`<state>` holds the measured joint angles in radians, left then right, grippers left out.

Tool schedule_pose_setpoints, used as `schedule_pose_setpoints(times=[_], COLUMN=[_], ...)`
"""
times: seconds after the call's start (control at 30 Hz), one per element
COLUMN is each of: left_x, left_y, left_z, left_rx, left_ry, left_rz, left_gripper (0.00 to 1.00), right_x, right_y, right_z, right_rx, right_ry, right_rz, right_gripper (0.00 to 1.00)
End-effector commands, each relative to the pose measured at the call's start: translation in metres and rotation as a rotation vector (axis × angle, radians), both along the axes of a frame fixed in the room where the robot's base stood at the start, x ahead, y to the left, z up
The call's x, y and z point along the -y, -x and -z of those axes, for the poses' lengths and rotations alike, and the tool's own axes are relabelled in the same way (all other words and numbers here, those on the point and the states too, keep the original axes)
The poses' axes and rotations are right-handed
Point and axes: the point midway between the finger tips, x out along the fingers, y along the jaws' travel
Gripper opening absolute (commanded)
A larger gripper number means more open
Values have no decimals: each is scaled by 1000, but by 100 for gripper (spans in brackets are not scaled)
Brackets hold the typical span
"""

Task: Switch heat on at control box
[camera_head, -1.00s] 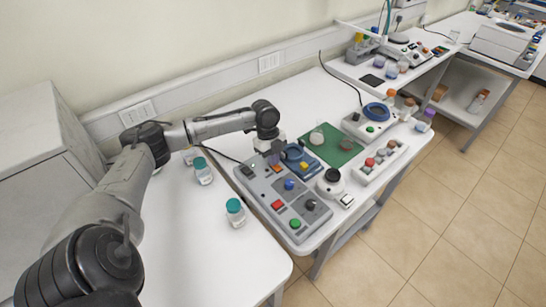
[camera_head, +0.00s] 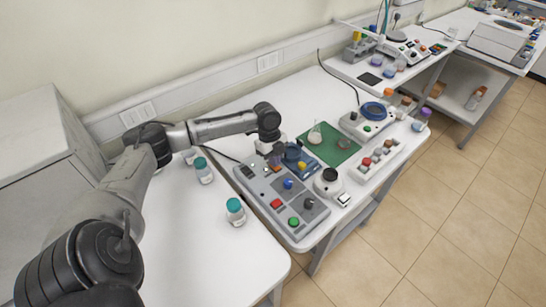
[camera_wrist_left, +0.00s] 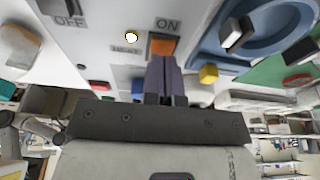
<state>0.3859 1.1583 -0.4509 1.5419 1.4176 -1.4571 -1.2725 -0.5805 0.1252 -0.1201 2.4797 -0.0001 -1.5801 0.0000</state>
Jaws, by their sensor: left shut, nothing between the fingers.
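The grey control box (camera_head: 262,190) lies on the white bench in the head view, with red, green and blue buttons and dark knobs. In the left wrist view its panel (camera_wrist_left: 100,60) carries an orange switch (camera_wrist_left: 162,44) under the word ON, beside the HEAT label (camera_wrist_left: 125,49). A small round light (camera_wrist_left: 131,37) near that label glows whitish. A dark switch (camera_wrist_left: 72,6) sits by the word OFF. My left gripper (camera_wrist_left: 161,62) is shut and empty, its tips at the orange switch's lower edge; I cannot tell whether they touch. My left gripper (camera_head: 275,159) is over the box's far end. My right gripper is out of view.
A blue device (camera_head: 292,153) stands just right of my left gripper. Teal-capped bottles (camera_head: 235,211) stand left of the box. A clear bench area lies at the front left.

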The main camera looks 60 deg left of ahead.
Motion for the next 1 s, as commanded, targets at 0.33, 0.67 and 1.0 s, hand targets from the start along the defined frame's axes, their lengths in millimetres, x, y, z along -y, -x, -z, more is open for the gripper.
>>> schedule_pose_setpoints(times=[0.33,0.67,1.0], left_x=[0,-3,-31], left_y=[0,0,4], left_z=[-2,-40,-88], left_rx=[0,0,3], left_ry=[0,0,-2], left_rz=[0,1,0], left_gripper=[0,0,0], right_x=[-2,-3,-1], right_y=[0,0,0], right_z=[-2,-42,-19], right_rx=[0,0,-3], right_ry=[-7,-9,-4], right_rz=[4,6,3], right_gripper=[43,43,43])
